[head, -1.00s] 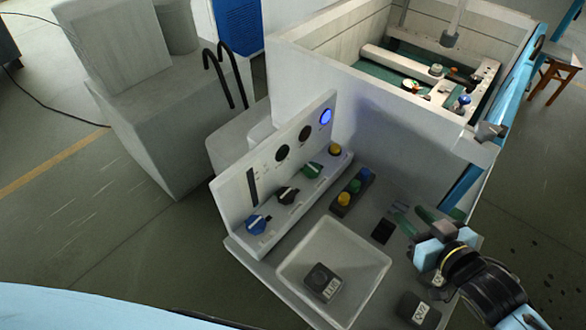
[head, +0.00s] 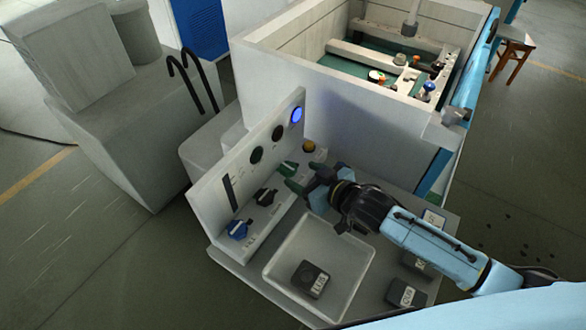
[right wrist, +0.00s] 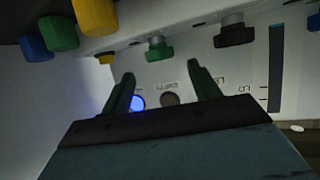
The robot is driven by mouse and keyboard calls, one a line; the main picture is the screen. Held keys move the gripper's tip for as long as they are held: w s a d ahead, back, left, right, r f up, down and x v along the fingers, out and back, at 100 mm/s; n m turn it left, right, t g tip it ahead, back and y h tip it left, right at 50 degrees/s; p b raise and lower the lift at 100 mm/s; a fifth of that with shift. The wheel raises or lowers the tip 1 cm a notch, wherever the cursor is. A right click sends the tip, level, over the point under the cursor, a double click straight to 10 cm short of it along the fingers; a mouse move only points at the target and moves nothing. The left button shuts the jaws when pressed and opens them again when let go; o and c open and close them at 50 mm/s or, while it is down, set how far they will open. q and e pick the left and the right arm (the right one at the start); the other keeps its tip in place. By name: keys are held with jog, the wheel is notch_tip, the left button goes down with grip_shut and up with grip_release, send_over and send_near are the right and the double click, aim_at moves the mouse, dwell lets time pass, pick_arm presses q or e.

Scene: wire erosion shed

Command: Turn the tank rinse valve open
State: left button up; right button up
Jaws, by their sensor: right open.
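I cannot read which is the tank rinse valve. My right gripper (head: 304,177) is open and empty, just right of the green handle. In the right wrist view its two fingers (right wrist: 163,85) are spread toward the panel. The green handle (right wrist: 158,47) shows between them, a little above the tips, and the black handle (right wrist: 235,35) shows to the right. My left gripper is out of view.
A shallow tray (head: 344,292) holds a labelled dark block (head: 310,279). Other dark blocks (head: 406,293) lie right of it. A walled tank (head: 330,110) stands behind.

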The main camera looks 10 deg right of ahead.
aim_at(291, 168)
jog(key=shift+x, duration=2.35)
jog(key=shift+c, duration=0.4)
jog(key=c, duration=0.9)
jog(key=shift+r+n+y, duration=0.1)
jog(key=shift+n+y, duration=0.3)
jog(key=shift+y, duration=0.1)
jog(key=shift+n+g+y, duration=0.4)
jog(key=shift+g, duration=0.1)
jog(key=o, duration=1)
jog(key=shift+d, duration=0.1)
